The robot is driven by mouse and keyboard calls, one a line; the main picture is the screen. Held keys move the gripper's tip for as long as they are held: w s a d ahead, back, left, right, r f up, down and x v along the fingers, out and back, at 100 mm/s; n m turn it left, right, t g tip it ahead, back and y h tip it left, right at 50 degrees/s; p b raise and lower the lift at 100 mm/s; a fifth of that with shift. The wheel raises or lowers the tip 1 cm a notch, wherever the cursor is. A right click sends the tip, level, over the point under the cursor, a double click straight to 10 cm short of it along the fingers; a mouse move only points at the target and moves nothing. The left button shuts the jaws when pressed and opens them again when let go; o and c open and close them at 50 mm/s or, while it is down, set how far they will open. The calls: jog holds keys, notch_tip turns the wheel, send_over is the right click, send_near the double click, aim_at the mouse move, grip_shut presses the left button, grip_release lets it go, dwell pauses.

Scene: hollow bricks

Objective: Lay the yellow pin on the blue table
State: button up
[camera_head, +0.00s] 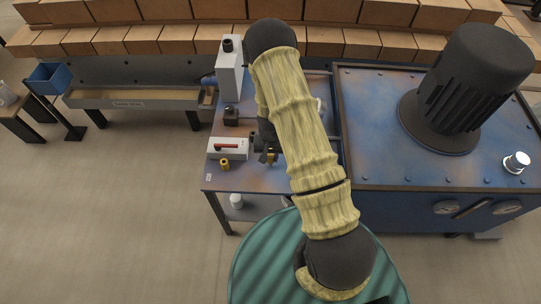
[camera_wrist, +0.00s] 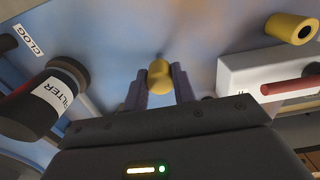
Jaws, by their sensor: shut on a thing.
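The yellow pin (camera_wrist: 160,77) is between the two fingers of my gripper (camera_wrist: 160,90) in the wrist view; only its rounded end shows clearly. In the head view my gripper (camera_head: 268,157) is over the front part of the blue table (camera_head: 255,182), partly hidden by my arm, with a bit of the yellow pin (camera_head: 272,156) showing. The blue table top (camera_wrist: 120,55) fills the background of the wrist view. I cannot tell whether the pin touches it.
A white box with a red bar (camera_head: 236,148) and a yellow hollow cylinder (camera_head: 224,164) stand left of my gripper. A dark jar labelled FILTER (camera_wrist: 45,105) is close by in the wrist view. A blue tank with a black motor (camera_head: 470,85) stands right.

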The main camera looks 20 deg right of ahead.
jog(key=shift+f, duration=0.15)
jog(key=o, duration=1)
notch_tip(320, 180, up, 12)
jog(key=shift+r+b, duration=0.15)
jog(key=shift+b, duration=0.15)
notch_tip(320, 180, up, 12)
jog(key=n+t, duration=0.1)
jog(key=n, duration=0.1)
send_over(270, 156)
jog(key=s, duration=0.6)
jog(key=shift+n+t, duration=0.8)
jog(key=s+r, duration=0.4)
jog(key=s, duration=0.1)
jog(key=s+r, duration=0.2)
jog(key=s, duration=0.1)
jog(key=shift+d+r, duration=0.15)
jog(key=shift+r, duration=0.15)
